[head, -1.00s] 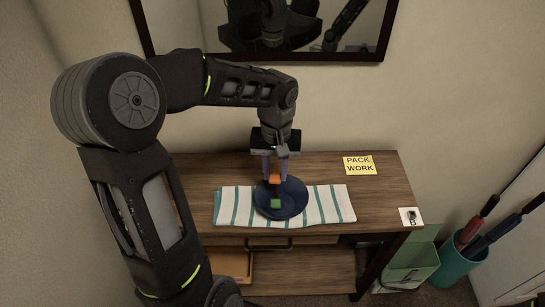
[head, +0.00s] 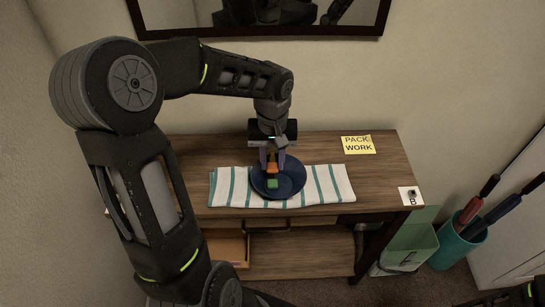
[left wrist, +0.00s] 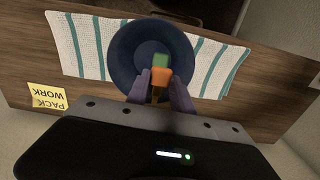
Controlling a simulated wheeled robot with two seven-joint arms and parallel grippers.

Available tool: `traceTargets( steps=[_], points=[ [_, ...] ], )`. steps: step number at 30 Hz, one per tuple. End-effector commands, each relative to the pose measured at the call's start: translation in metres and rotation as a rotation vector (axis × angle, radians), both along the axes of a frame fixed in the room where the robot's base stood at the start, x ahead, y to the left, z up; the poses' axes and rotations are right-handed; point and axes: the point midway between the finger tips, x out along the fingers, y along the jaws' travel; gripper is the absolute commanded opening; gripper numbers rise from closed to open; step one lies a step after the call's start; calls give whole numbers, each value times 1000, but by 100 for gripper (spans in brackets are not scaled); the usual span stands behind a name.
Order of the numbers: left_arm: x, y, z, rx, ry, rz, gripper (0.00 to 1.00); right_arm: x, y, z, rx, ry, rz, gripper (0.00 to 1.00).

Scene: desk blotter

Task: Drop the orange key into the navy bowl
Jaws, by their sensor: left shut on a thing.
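The navy bowl (head: 293,184) stands on a striped cloth on the desk; in the left wrist view (left wrist: 125,55) it lies beyond my fingers. My left gripper (head: 272,161) is shut on the orange key (head: 271,169), low over the bowl. In the left wrist view the key (left wrist: 161,77) sits between the two purple fingers (left wrist: 160,88). A green block-like piece (head: 273,186) shows against the bowl just past the key; I cannot tell whether it touches the key.
The white and teal striped cloth (head: 330,185) lies under the bowl. A yellow PACK WORK note (head: 358,145) and a small white card (head: 410,196) lie on the desk. A teal bin (head: 455,245) stands at right. The desk's right side is mostly clear.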

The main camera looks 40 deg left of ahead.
Motion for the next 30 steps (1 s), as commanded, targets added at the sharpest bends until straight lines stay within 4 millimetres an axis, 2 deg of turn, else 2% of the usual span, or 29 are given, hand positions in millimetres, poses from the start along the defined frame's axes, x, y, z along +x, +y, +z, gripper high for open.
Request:
traceTargets(
  steps=[1,4,14,15,24,30],
  points=[
    [0,0,-8,0,0,0,0,0,0,-6,1,-1,1,40],
    [0,0,-13,0,0,0,0,1,0,-9,3,-3,1,40],
    [0,0,-15,0,0,0,0,1,1,-9,2,-4,1,40],
    [0,0,-15,0,0,0,30,1,1,-9,2,-4,2,40],
    [0,0,-15,0,0,0,53,1,0,-9,2,-4,1,40],
    [0,0,-15,0,0,0,53,1,0,-9,2,-4,1,40]
  ],
)
